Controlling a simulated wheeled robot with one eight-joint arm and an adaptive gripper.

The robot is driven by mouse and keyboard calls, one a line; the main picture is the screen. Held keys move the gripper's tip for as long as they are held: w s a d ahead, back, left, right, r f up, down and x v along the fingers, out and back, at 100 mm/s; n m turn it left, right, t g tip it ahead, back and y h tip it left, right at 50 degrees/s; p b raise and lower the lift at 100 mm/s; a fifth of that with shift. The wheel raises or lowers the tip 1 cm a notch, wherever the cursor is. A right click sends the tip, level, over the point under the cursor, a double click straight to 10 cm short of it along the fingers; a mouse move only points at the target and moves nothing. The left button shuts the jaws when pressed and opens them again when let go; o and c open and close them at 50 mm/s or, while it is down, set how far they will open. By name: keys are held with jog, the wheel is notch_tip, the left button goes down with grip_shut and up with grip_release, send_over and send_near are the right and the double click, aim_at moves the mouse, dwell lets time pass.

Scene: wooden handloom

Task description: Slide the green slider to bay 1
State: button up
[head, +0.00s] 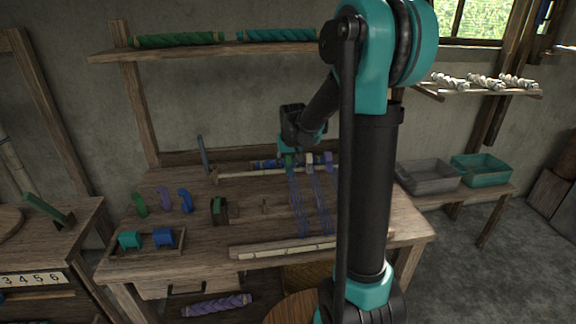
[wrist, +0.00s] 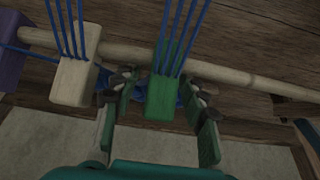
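The green slider (wrist: 161,98) is a block on a round wooden rail (wrist: 235,80), with blue threads running up from it. In the wrist view my gripper (wrist: 163,92) is open, one finger on each side of the slider, with a gap on both sides. In the head view my gripper (head: 291,152) is at the rail, at the green slider (head: 290,166). A pale slider (wrist: 75,80) is close on the left in the wrist view, and a purple slider (wrist: 9,50) is beyond it. No bay numbers are readable on the rail.
The rail to the right of the green slider in the wrist view is bare for a stretch. On the bench, a small tray (head: 115,252) holds teal and blue pieces. Upright green, purple and blue pieces (head: 185,200) stand behind it. Threads (head: 298,205) hang at the rail.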

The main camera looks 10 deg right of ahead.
grip_shut()
jog(key=a, duration=1.5)
jog(key=shift+o, duration=0.2)
grip_release()
